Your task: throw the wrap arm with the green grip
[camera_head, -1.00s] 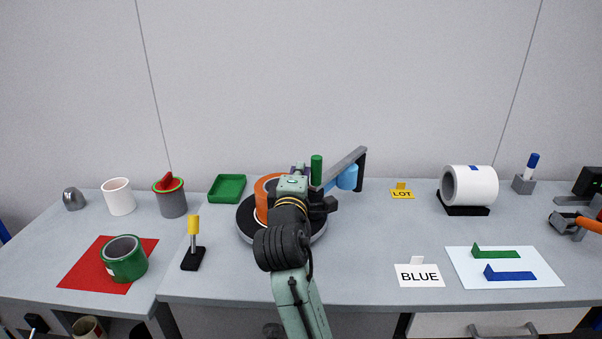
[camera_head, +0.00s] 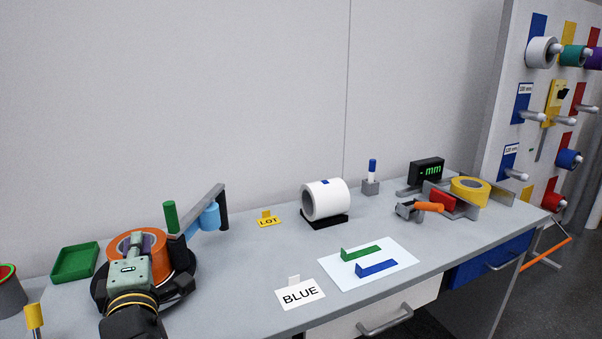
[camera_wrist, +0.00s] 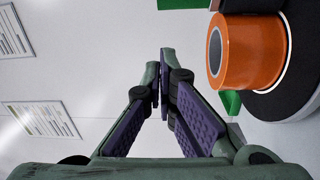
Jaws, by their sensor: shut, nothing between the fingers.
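The wrap arm (camera_head: 204,209) is a grey bar slanting up from its green grip (camera_head: 170,217) at the left end to a dark post at the right. A light blue roll (camera_head: 210,217) sits beside the bar. An orange roll (camera_head: 124,244) lies on a dark round turntable (camera_head: 187,292). My gripper (camera_head: 152,240) is over the turntable, in front of the orange roll and a little left of the green grip, apart from it as far as I can tell. In the wrist view its purple-padded fingers (camera_wrist: 163,80) are shut and empty, with the orange roll (camera_wrist: 252,52) to their right.
A green tray (camera_head: 75,262) lies left of the turntable. To the right are a yellow LOT tag (camera_head: 268,221), a white roll on a black cradle (camera_head: 324,200), a BLUE card (camera_head: 299,294) and a white sheet (camera_head: 400,253) with green and blue strips. Bench between them is clear.

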